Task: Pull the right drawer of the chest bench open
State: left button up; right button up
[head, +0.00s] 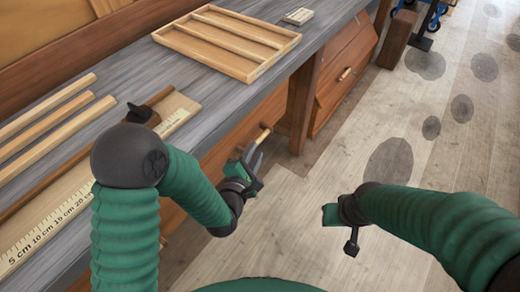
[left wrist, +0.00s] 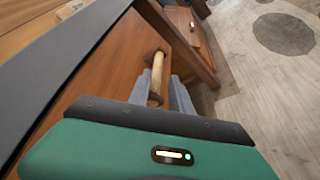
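The chest bench (head: 225,62) runs along the left, with a drawer front (head: 228,149) under its grey top. A pale wooden bar handle (head: 263,136) sticks out from this front, which looks flush. My left gripper (head: 253,163) is at this handle. In the left wrist view the handle (left wrist: 157,72) lies between the two open fingers (left wrist: 158,92), with a gap on the left side; contact on the right is unclear. My right gripper (head: 341,216) hangs empty over the floor, away from the bench; its finger opening is not clear.
A divided wooden tray (head: 228,42), wooden strips (head: 45,135) and a ruled board (head: 45,225) lie on the bench top. Beyond a bench leg (head: 302,105) is another wooden front with a handle (head: 345,74).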

aim_at(258, 142)
pick_arm(q)
jog(key=x, duration=0.5)
jog(key=shift+w+a+f+b, duration=0.1)
jog(key=shift+w+a+b, duration=0.1)
jog(key=shift+w+b, duration=0.2)
jog(key=shift+w+d, duration=0.1)
jog(key=shift+w, duration=0.05)
jog(key=shift+d, duration=0.1)
grip_shut()
